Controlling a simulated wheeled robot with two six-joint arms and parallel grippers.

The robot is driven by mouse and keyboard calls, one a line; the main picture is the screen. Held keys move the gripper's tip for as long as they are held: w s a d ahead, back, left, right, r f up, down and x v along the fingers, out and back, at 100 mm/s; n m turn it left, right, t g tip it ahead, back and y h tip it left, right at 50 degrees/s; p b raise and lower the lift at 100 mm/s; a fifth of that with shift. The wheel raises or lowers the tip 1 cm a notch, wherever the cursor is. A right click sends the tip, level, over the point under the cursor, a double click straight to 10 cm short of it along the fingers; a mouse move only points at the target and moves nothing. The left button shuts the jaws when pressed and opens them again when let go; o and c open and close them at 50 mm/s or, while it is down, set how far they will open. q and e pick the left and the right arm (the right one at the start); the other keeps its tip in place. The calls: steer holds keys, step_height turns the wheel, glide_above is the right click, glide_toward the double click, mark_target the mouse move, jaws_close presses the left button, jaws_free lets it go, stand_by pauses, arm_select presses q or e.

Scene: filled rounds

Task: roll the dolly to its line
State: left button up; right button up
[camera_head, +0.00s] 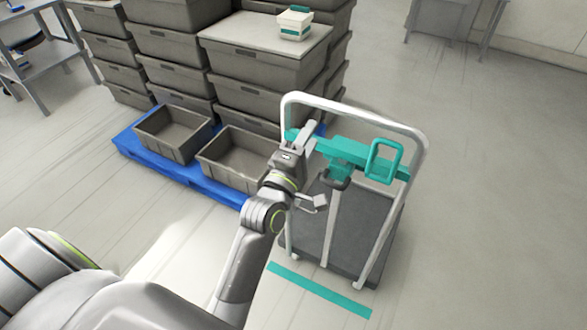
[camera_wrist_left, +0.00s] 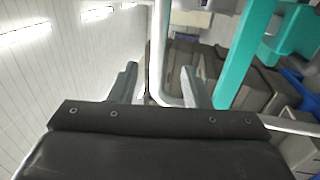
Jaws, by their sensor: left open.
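The dolly has a dark grey deck (camera_head: 352,232), a white tube frame (camera_head: 421,150) and a teal crossbar with a teal loop (camera_head: 384,160). It stands upright on the floor at centre right. A teal line (camera_head: 318,290) lies on the floor just in front of its near edge. My left gripper (camera_head: 308,132) is open at the left upright of the frame. In the left wrist view its fingers (camera_wrist_left: 160,88) are apart, with the white tube (camera_wrist_left: 158,60) showing between them; I cannot tell whether they touch it. My right gripper is out of view.
A blue pallet (camera_head: 143,152) with stacked grey crates (camera_head: 253,68) and two open, empty crates (camera_head: 232,160) stands close left of the dolly. A small white tub (camera_head: 294,25) sits on the stack. The floor to the right is clear.

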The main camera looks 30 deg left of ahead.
arm_select(q)
steer(key=s+f+b, duration=0.1)
steer(key=s+b, duration=0.1)
steer(key=s, duration=0.5)
steer(key=shift+a+f+b, duration=0.15)
steer(key=shift+f+b, duration=0.05)
steer(key=shift+b, duration=0.1)
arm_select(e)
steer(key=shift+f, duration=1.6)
